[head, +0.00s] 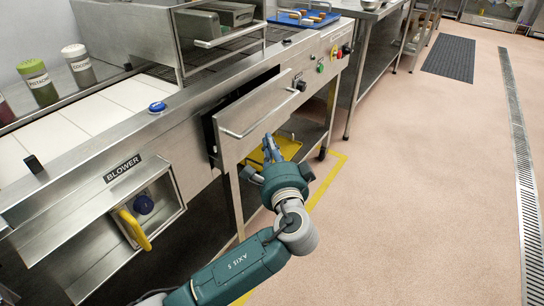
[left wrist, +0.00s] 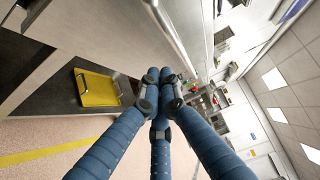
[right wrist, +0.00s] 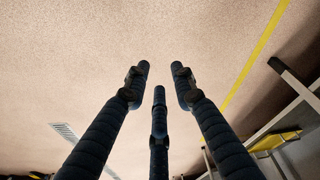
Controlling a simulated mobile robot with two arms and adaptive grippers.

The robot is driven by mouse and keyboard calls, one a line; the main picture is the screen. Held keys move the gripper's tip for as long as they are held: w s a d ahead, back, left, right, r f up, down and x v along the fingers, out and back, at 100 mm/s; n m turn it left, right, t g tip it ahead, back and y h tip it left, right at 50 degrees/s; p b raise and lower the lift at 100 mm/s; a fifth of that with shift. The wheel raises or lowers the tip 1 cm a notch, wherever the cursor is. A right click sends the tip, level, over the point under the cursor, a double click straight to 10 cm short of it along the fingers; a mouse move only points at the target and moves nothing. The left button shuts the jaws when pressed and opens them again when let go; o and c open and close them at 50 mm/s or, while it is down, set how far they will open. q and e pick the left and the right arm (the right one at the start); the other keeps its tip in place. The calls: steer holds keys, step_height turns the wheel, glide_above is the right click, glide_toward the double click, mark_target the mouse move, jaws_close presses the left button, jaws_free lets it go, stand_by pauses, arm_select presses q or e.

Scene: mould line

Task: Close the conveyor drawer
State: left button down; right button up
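The conveyor drawer (head: 243,139) is a steel front panel with a long bar handle (head: 250,122). It stands out from the machine, with a dark gap behind its top edge. My left gripper (head: 269,140) is low in front of the panel, near the handle. In the left wrist view its fingertips (left wrist: 160,74) are together with nothing seen between them. The drawer front (left wrist: 95,22) and handle (left wrist: 170,32) show beyond them; I cannot tell whether they touch. My right gripper (right wrist: 160,72) is open and empty, above bare floor; it is not in the head view.
A yellow tray (head: 287,146) lies on the shelf under the drawer. A blower box (head: 152,206) with a yellow handle (head: 134,230) stands at the left. The floor (head: 420,180) at right is clear.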

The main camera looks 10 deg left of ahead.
mark_target(241, 128)
arm_select(q)
steer(key=shift+w+a, duration=0.45)
steer(key=shift+a, duration=0.3)
steer(key=shift+w+a, duration=0.4)
steer(key=shift+a, duration=0.3)
steer(key=shift+w+a, duration=0.45)
steer(key=shift+a, duration=0.3)
arm_select(e)
steer(key=shift+w+r, duration=0.1)
steer(key=shift+r, duration=0.5)
